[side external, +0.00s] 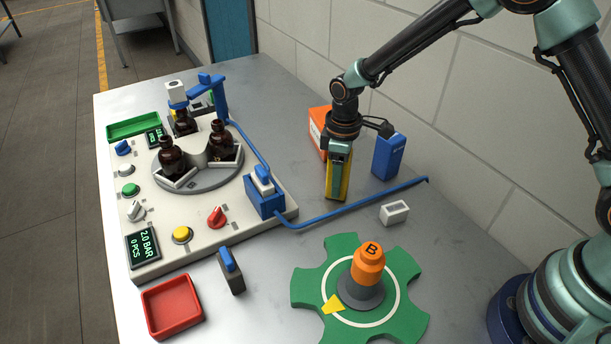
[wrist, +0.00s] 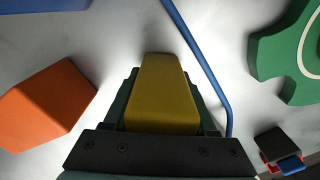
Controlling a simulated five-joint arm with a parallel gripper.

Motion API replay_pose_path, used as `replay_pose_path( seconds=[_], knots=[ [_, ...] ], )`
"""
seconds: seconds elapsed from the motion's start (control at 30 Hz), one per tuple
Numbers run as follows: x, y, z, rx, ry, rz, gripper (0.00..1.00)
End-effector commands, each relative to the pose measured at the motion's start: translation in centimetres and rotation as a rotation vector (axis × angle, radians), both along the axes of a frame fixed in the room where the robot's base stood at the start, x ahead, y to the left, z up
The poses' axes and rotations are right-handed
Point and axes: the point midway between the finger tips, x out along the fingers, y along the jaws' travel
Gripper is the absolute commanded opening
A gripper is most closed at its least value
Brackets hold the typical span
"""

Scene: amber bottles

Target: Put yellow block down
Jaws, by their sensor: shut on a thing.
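The yellow block (side external: 337,184) is upright under my gripper (side external: 339,160), between an orange block and a blue block in the side view. My gripper is shut on the yellow block's upper part, and the dark green fingers lie along its sides. In the wrist view the yellow block (wrist: 162,95) fills the space between the fingers of my gripper (wrist: 165,110). The block's lower end is close to the table (side external: 300,255); I cannot tell whether it touches.
An orange block (side external: 319,130) stands behind left, a blue block (side external: 389,156) behind right. A blue hose (side external: 350,210) runs in front.

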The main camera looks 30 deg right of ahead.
Motion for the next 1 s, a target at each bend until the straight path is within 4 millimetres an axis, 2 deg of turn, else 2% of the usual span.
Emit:
replay_pose_path(
  seconds=[0.27,0.3,0.37,0.4,0.77,0.87,1.0],
  knots=[
    [0.0,0.0,-0.2,0.0,0.0,0.0,0.0],
    [0.0,0.0,-0.3,-0.001,0.001,0.0,0.61],
    [0.0,0.0,-0.2,0.0,0.0,0.0,0.84],
    [0.0,0.0,-0.2,0.0,0.0,0.0,0.87],
    [0.0,0.0,0.2,0.0,-0.001,0.0,0.87],
    [0.1,0.0,1.2,0.001,-0.002,0.0,0.87],
    [0.1,0.0,3.9,0.001,-0.006,0.0,0.87]
  ],
)
